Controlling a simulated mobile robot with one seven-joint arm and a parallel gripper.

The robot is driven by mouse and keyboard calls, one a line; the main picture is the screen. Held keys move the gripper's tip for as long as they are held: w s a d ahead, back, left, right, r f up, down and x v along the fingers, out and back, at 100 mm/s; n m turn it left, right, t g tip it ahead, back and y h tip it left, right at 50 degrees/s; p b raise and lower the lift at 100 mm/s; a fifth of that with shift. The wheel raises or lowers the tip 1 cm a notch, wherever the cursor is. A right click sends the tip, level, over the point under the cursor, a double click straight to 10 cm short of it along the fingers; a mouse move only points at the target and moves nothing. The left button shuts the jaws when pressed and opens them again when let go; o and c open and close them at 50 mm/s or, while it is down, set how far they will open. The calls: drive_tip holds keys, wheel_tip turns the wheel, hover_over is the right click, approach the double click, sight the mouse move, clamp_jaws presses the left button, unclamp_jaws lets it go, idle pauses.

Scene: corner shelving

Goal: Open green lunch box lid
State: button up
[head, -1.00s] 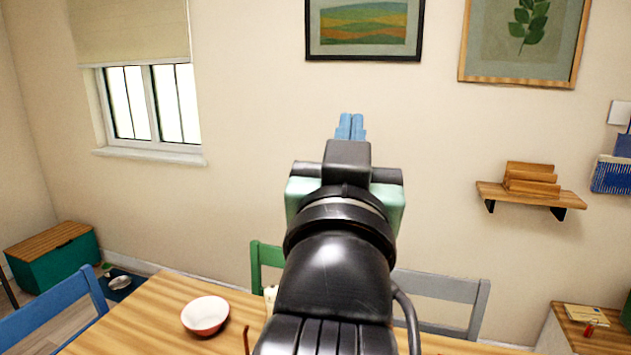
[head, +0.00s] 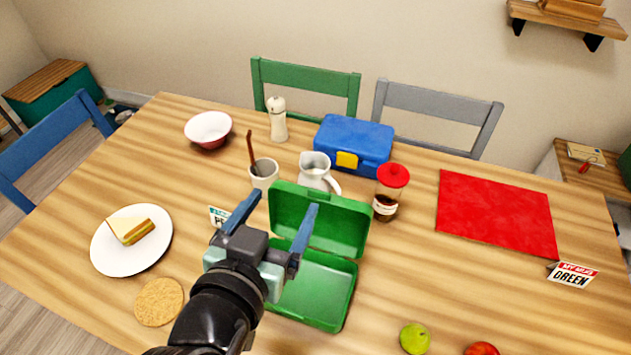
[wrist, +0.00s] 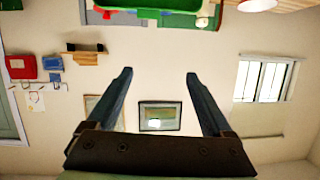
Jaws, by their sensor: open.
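The green lunch box (head: 318,312) sits on the table in the head view, its inside empty as far as I can see. Its green lid (head: 335,222) stands raised, tilted back on the far side. My gripper (head: 285,200) is open, its blue fingers spread and empty, and in the picture it overlaps the left part of the box and lid. I cannot tell whether it touches either. In the wrist view my gripper (wrist: 158,73) is also open with nothing between the fingers, and part of something green shows at the top edge.
A white mug (head: 264,174), a white pitcher (head: 314,168), a red-lidded jar (head: 388,200) and a blue lunch box (head: 352,142) stand close behind the lid. A sandwich plate (head: 108,262) is left. A green apple (head: 414,338) and red mat (head: 495,220) are right.

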sight(318, 194)
wheel_tip(318, 194, down, 5)
drive_tip(key=s+g+h, duration=0.1)
drive_tip(key=s, duration=0.1)
drive_tip(key=x, duration=1.2)
drive_tip(key=shift+w+d, duration=0.3)
drive_tip(key=shift+d, duration=0.15)
clamp_jaws()
